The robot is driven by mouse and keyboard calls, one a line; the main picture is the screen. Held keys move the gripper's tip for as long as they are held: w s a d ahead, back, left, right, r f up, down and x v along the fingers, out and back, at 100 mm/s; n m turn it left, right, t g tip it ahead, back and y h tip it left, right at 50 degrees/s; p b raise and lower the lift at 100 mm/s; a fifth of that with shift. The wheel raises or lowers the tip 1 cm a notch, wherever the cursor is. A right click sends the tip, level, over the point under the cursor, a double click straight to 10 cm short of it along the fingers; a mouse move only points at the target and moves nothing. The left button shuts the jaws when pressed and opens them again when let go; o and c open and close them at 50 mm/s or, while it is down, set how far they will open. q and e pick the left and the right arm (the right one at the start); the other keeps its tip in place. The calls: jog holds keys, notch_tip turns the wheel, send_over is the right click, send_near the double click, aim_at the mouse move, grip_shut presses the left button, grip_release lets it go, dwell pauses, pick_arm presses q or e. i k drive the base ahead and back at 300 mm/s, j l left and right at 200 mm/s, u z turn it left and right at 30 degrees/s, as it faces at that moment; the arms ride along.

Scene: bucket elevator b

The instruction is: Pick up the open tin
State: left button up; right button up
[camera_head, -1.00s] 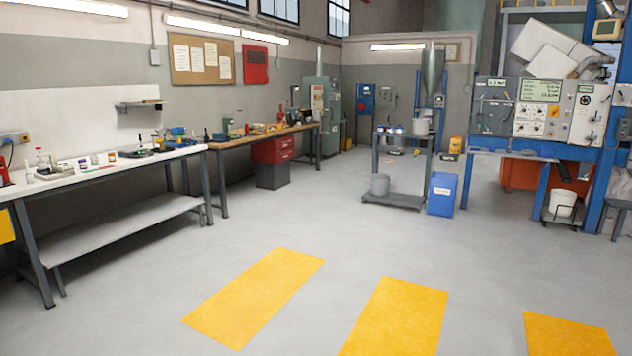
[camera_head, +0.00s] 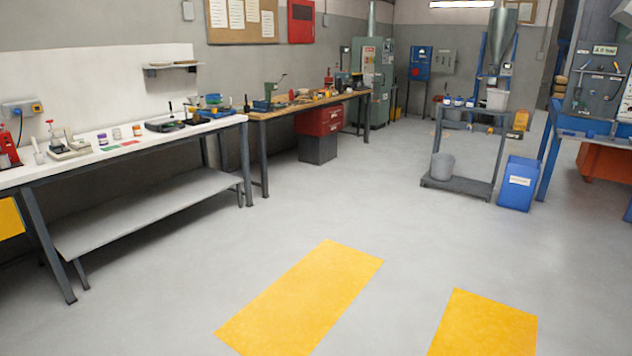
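I cannot make out for certain which thing is the open tin. Several small jars or tins stand on the white bench at the left, among them a purple-and-white one (camera_head: 102,139), a pale one (camera_head: 117,133) and another (camera_head: 137,130). A few small blue-and-white containers (camera_head: 458,101) stand on top of the grey trolley (camera_head: 437,187) at the right. They are too small to tell whether any is open. Neither of my grippers is in view.
The white bench (camera_head: 60,174) runs along the left wall, with a wooden bench (camera_head: 300,105) beyond it. A blue bin (camera_head: 518,183) stands beside the trolley, and a blue machine frame (camera_head: 552,150) is at the right. The grey floor with yellow patches (camera_head: 303,293) is clear.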

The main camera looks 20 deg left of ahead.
aim_at(117, 134)
jog(key=i+j+u, duration=0.3)
jog(key=i, duration=0.2)
jog(key=i+j+u, duration=0.15)
jog(key=i+u, duration=0.15)
jog(key=i, duration=0.2)
jog(key=i+u, duration=0.3)
jog(key=i, duration=0.2)
jog(key=i+u, duration=0.15)
jog(key=i, duration=0.35)
jog(key=i+l+u, duration=0.15)
jog(key=i, duration=0.3)
jog(key=i+l+u, duration=0.2)
jog(key=i, duration=0.3)
jog(key=i+l+u, duration=0.15)
jog(key=i, duration=0.35)
